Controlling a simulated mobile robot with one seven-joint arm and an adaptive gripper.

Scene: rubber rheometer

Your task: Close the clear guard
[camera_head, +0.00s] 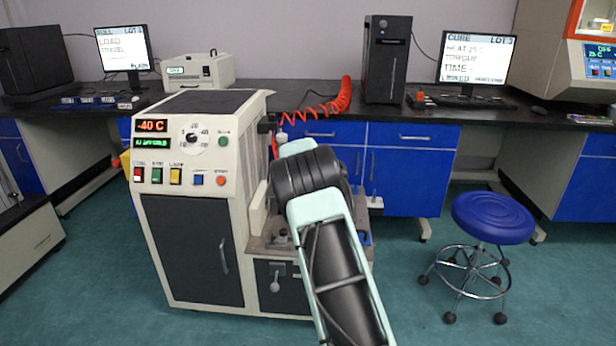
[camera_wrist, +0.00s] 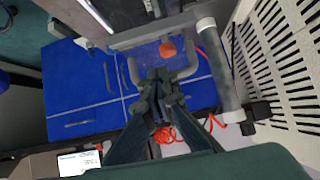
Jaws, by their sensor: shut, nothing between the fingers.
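The rheometer (camera_head: 200,190) is a cream machine with a dark lower door and a control panel. In the wrist view, a see-through panel that looks like the clear guard (camera_wrist: 146,54) hangs below a grey bar. A pale U-shaped handle (camera_wrist: 191,62) is at its edge. My gripper (camera_wrist: 160,74) is shut and empty, with its fingertips at the handle's opening; I cannot tell whether they touch it. In the head view my arm covers the gripper and most of the guard area, so how far the guard is open cannot be told.
A red coiled hose (camera_head: 325,105) runs from the machine toward the bench. A red knob (camera_wrist: 167,49) shows behind the panel. A vented cream wall (camera_wrist: 290,65) lies close on the right in the wrist view. A blue stool (camera_head: 492,218) stands right, with open floor around it.

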